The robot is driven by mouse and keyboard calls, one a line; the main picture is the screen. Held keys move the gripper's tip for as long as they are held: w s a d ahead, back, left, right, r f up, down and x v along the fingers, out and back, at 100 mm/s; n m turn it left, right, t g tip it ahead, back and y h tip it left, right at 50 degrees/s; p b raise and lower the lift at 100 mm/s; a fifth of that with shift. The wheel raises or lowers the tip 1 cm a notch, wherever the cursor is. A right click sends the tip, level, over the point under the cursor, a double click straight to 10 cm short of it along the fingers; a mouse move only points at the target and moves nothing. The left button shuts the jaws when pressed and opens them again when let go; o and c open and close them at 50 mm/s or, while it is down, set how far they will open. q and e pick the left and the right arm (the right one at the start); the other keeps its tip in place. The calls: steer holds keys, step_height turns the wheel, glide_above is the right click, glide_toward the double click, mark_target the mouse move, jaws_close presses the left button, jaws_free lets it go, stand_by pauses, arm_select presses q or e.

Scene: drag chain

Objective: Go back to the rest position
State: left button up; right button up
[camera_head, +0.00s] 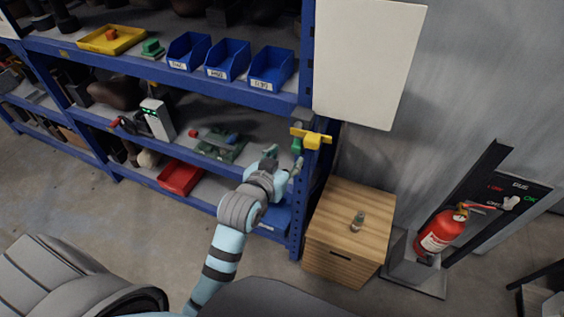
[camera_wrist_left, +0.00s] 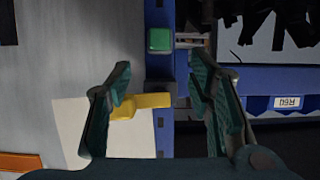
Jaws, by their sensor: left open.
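My left gripper (camera_head: 284,158) is in front of the right end post of the blue shelf (camera_head: 180,73). In the left wrist view its two fingers (camera_wrist_left: 160,66) are spread wide with nothing held between them. A yellow lever-like part (camera_head: 311,138) and a green part (camera_head: 297,144) are on the post, just beyond the gripper. In the left wrist view the yellow part (camera_wrist_left: 142,104) shows behind the left finger, and a green square (camera_wrist_left: 160,40) shows between the fingers, farther off. I cannot tell whether the gripper touches the post. My right gripper is not in view.
Blue bins (camera_head: 228,60) and a yellow tray (camera_head: 112,39) stand on the upper shelf. A red tray (camera_head: 180,177) is lower down. A wooden cabinet (camera_head: 350,222) with a small object on top stands right of the shelf, then a fire extinguisher (camera_head: 441,231). Floor at left is clear.

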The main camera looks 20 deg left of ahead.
arm_select(q)
steer(key=v, duration=0.3)
steer(key=shift+r, duration=0.1)
stand_by(0.3)
